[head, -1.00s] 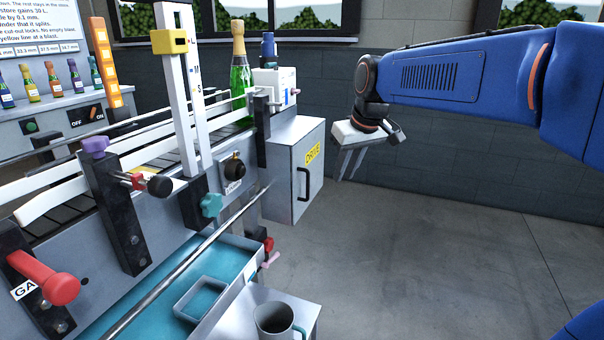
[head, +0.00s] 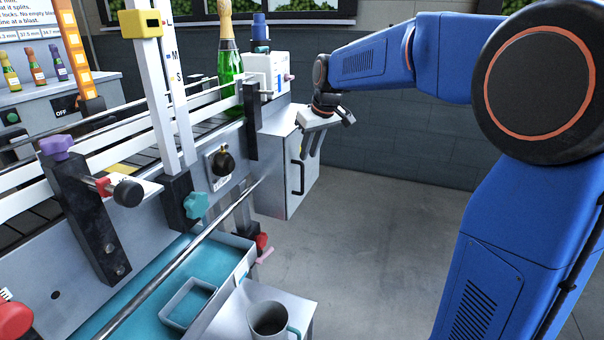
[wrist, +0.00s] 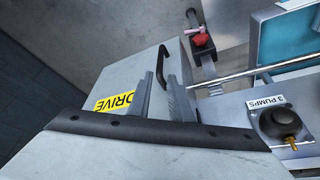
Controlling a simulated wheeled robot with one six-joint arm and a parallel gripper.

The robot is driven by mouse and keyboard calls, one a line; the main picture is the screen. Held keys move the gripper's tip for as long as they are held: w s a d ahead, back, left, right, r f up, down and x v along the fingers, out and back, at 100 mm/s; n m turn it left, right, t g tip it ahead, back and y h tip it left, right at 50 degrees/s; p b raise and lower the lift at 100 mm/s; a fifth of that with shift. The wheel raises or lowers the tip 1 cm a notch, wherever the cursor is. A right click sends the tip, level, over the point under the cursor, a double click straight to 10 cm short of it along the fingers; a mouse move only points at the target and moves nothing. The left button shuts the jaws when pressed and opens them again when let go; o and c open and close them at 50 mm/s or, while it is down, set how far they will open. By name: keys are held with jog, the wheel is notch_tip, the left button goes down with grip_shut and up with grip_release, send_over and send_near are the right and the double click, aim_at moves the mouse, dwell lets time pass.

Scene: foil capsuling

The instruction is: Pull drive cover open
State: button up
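The drive cover (head: 299,182) is a grey box door at the end of the machine, with a black bar handle (head: 297,177) on its face. In the wrist view the cover (wrist: 140,75) shows a yellow DRIVE label (wrist: 116,101) and the black handle (wrist: 174,75). It looks shut. My gripper (head: 312,149) is in front of the cover's upper part, fingers pointing down. In the wrist view my gripper's fingers (wrist: 160,88) are apart, with the handle just beyond their tips. I cannot tell whether they touch it. In the head view the gripper hides the label.
A green bottle (head: 229,62) stands on the conveyor behind the cover. A teal tray (head: 150,290) and a grey mug (head: 268,318) are at the front. A black knob marked 3 PUMPS (wrist: 280,122) is beside the cover. The floor (head: 370,240) right of the cover is clear.

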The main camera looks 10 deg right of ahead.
aim_at(303, 169)
jog(key=x, duration=1)
jog(key=shift+f, duration=0.25)
grip_shut()
